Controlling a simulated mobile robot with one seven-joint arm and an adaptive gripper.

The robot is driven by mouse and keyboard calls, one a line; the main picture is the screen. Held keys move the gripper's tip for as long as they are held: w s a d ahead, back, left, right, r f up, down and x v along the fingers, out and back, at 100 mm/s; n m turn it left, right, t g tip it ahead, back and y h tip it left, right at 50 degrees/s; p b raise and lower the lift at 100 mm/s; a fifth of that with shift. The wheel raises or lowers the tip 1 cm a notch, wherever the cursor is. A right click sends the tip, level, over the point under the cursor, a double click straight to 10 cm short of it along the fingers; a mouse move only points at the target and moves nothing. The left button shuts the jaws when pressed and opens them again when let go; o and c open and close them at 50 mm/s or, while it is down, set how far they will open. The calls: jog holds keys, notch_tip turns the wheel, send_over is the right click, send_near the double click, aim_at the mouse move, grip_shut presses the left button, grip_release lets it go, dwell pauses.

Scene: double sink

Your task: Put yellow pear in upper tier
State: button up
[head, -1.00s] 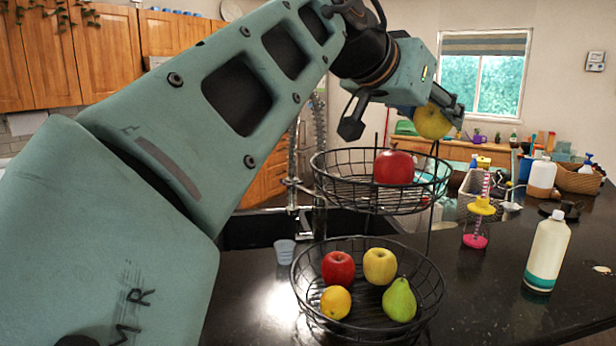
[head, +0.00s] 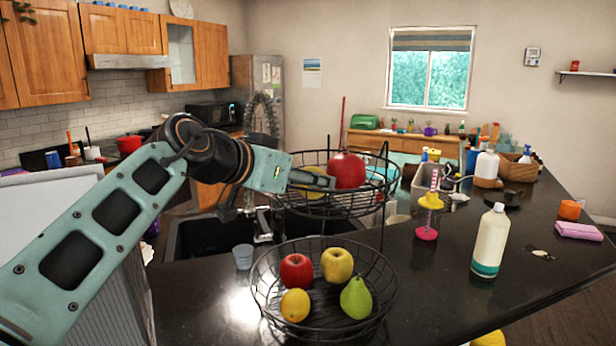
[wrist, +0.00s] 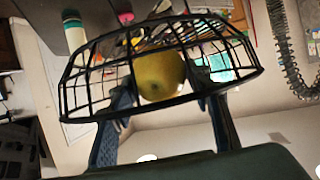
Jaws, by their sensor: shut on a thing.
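The two-tier black wire rack stands on the counter. Its upper tier (head: 330,212) holds a large red apple (head: 346,170). My gripper (head: 314,180) reaches in from the left over the upper tier's rim. It is shut on the yellow pear (head: 310,189), which is inside the upper tier beside the red apple and partly hidden by a finger. In the wrist view the pear (wrist: 160,76) sits between both fingers, with the basket wires around it. I cannot tell whether it touches the tier's floor.
The lower tier (head: 262,300) holds a red apple, a yellow apple, a green pear (head: 356,298) and an orange-yellow fruit. A white bottle (head: 490,243) stands to the right. A small cup (head: 243,257) is left of the rack, by the sink (head: 200,240). The right counter has bare space.

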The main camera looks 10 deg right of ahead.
jog(key=shift+f, duration=0.2)
jog(key=shift+f+b, duration=0.3)
jog(key=shift+b, duration=0.25)
jog(key=shift+f, duration=0.1)
